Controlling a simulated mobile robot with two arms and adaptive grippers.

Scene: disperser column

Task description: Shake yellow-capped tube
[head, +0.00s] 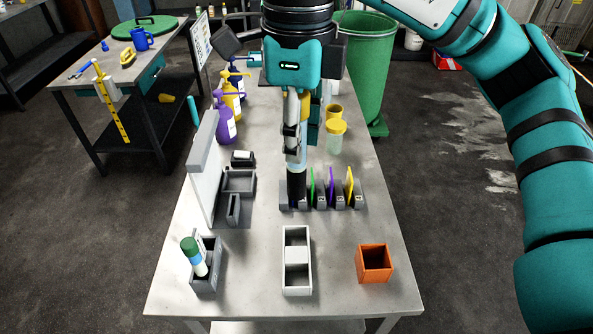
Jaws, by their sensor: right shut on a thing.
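My right gripper (296,158) points down over the middle of the table and is shut on a slim tube (296,168). The tube is upright, with a pale blue band and a black lower end. Its top is hidden by the gripper, so I cannot see a yellow cap. Its lower end overlaps the left end of a grey slotted rack (347,199); I cannot tell whether it touches. My left gripper is not in view.
Green, purple and yellow upright pieces stand in the rack. A green-capped tube (193,256) leans in a dark holder (206,279) at front left. A white two-part box (297,280) and an orange box (374,263) are in front. Pump bottles (224,122) stand behind left.

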